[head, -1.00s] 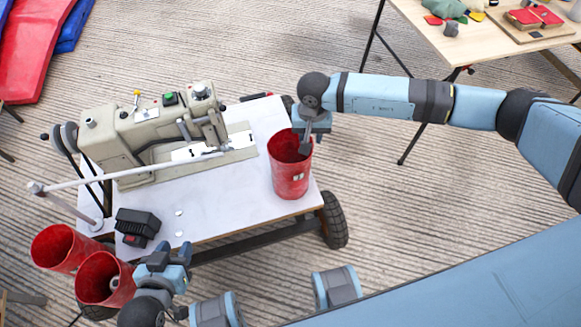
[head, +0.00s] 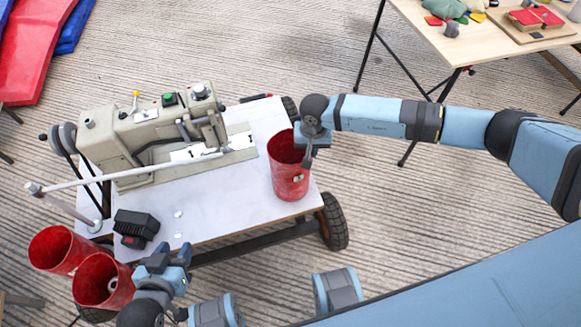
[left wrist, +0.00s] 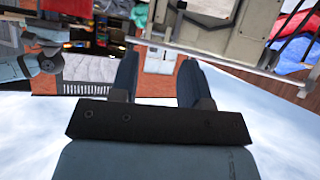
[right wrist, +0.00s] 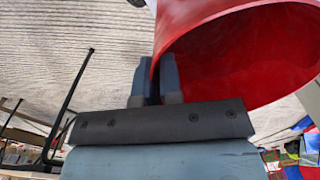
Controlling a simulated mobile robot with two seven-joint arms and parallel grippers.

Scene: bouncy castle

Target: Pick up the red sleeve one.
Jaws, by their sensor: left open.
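A red sleeve (head: 289,182), open at the top, is at the right end of the white cart top and leans slightly. My right gripper (head: 306,160) reaches down at its right rim. In the right wrist view, its fingers (right wrist: 156,80) are close together with the red sleeve's wall (right wrist: 185,35) between them. I cannot tell whether the sleeve's base touches the cart. My left gripper (head: 167,254) is near the cart's front left edge. In the left wrist view, its fingers (left wrist: 158,80) are apart with nothing between them.
A beige sewing machine (head: 150,135) stands on the white cart top (head: 215,205), with a black-and-red block (head: 136,226) near its front left. Two red containers (head: 58,250) (head: 103,283) are at lower left. A wooden table (head: 470,42) with small items stands at upper right.

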